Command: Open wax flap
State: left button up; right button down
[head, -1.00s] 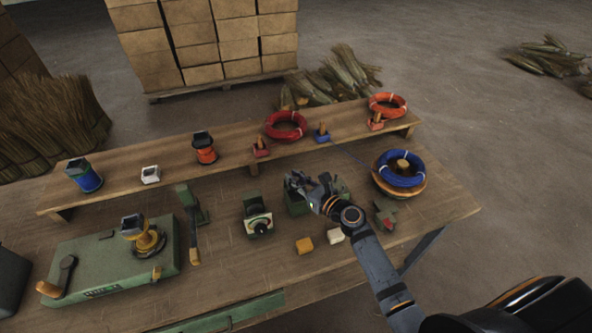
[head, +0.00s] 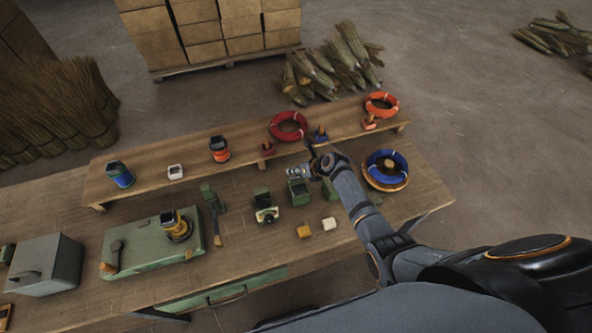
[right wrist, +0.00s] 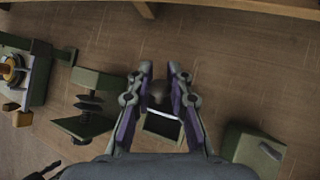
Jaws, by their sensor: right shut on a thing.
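A green wax box (head: 300,193) stands on the workbench, its dark top recess showing; it also shows in the right wrist view (right wrist: 163,128). My right gripper (head: 294,171) is just behind and above the box. In the right wrist view its two fingers (right wrist: 160,72) stand either side of a small dark rounded piece (right wrist: 158,91) at the box's far edge, and they are shut on it. This piece looks like part of the wax flap; the fingers hide much of it. My left gripper is out of view.
A blue coil (head: 386,167) lies on a round wooden stand to the right. A raised shelf (head: 240,155) runs behind.

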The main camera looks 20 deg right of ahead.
jog(key=shift+w+f+m+g+h+b, duration=0.15)
jog(key=shift+w+m+g+b, duration=0.25)
jog(key=shift+g+b, duration=1.7)
jog(key=shift+w+f+m+g+h+b, duration=0.15)
jog(key=shift+w+g+b, duration=0.45)
jog(key=shift+b, duration=3.05)
jog(key=shift+w+f+m+g+b, duration=0.3)
jog(key=shift+g+b, duration=1.1)
jog(key=shift+b, duration=1.45)
jog(key=shift+w+r, duration=0.1)
jog(key=shift+r, duration=0.05)
jog(key=c, duration=1.3)
grip_release()
